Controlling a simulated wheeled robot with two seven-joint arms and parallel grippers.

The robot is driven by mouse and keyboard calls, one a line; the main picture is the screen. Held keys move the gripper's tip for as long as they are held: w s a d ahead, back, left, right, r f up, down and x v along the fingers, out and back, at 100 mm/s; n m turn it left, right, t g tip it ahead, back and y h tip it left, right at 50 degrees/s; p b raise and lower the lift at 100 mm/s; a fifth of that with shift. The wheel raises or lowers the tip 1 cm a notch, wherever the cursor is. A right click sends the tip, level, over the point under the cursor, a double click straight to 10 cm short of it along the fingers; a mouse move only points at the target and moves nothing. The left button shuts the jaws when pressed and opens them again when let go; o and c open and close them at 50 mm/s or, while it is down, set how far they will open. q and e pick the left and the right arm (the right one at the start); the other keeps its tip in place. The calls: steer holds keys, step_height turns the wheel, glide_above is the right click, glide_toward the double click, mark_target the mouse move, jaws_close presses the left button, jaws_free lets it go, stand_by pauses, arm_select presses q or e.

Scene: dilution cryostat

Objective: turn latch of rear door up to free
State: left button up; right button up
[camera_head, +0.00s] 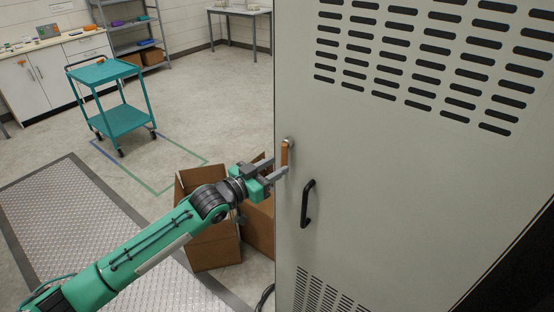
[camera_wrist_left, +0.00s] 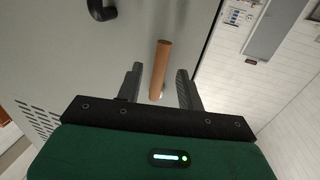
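The rear door (camera_head: 400,180) is a large light grey panel with rows of vent slots, and it looks shut. Its latch (camera_head: 285,153) is a short orange-brown bar near the door's left edge, standing roughly upright. My left gripper (camera_head: 276,168) is at the latch, coming from the left. In the left wrist view the latch (camera_wrist_left: 160,70) lies between the two spread fingers of my left gripper (camera_wrist_left: 160,88), with gaps visible on both sides. A black door handle (camera_head: 307,204) sits to the right of and below the latch. My right gripper is not in view.
Open cardboard boxes (camera_head: 213,249) stand on the floor beneath my left arm, close to the door's left edge. A teal cart (camera_head: 122,118) stands farther back. A shelf rack (camera_head: 133,45) and white cabinets (camera_head: 45,80) line the back wall. Floor between is clear.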

arm_select(q)
steer(key=shift+x, duration=0.8)
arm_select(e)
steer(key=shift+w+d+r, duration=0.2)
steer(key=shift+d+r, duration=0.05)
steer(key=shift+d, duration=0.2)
arm_select(q)
steer(key=shift+c, duration=0.5)
jaws_close()
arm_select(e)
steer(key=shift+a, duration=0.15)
